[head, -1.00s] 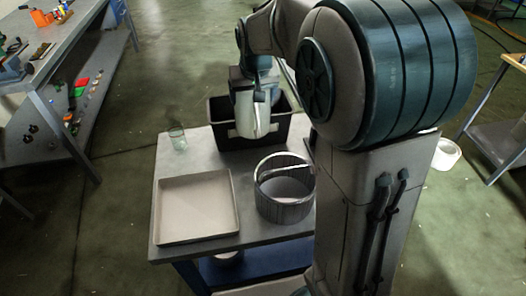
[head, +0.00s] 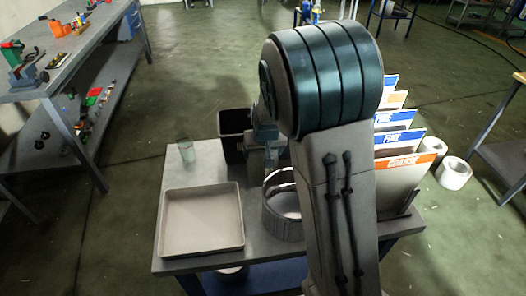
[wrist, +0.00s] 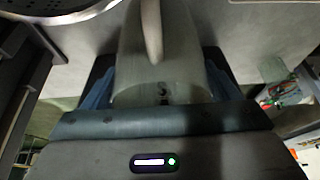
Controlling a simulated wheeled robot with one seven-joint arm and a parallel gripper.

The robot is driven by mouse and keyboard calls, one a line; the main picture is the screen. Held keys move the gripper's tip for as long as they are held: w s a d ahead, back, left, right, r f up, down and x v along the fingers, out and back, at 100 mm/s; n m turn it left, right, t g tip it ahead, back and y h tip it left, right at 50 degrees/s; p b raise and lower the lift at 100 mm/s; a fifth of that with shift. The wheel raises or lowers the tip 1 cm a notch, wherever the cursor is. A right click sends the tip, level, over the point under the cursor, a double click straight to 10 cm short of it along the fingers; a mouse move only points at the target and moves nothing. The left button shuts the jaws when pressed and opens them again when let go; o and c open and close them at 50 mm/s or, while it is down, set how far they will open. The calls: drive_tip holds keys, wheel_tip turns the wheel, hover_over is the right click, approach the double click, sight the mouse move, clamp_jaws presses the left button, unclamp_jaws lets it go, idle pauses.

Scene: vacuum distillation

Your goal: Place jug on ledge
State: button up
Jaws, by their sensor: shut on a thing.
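The jug (wrist: 135,62) is a pale, greyish translucent vessel with a light handle (wrist: 152,30). It fills the upper middle of the wrist view. My gripper (wrist: 160,92) is shut on it, with a bluish finger on each side. In the head view my own arm hides most of the gripper and the jug, above the table near the black bin (head: 232,148). I cannot tell the jug's exact height. No ledge can be made out for certain; the grey table (head: 205,157) is the nearest surface.
On the table are a shallow tray (head: 241,222), a round ribbed basket (head: 278,222) with a handle, and a clear glass (head: 186,150). A rack of folders (head: 408,165) stands at the right. White rolls (head: 454,173) lie on the floor. A workbench (head: 75,50) is at far left.

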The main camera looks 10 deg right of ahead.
drive_tip(key=shift+f, duration=0.15)
drive_tip(key=o, duration=1.3)
drive_tip(key=shift+c, duration=0.2)
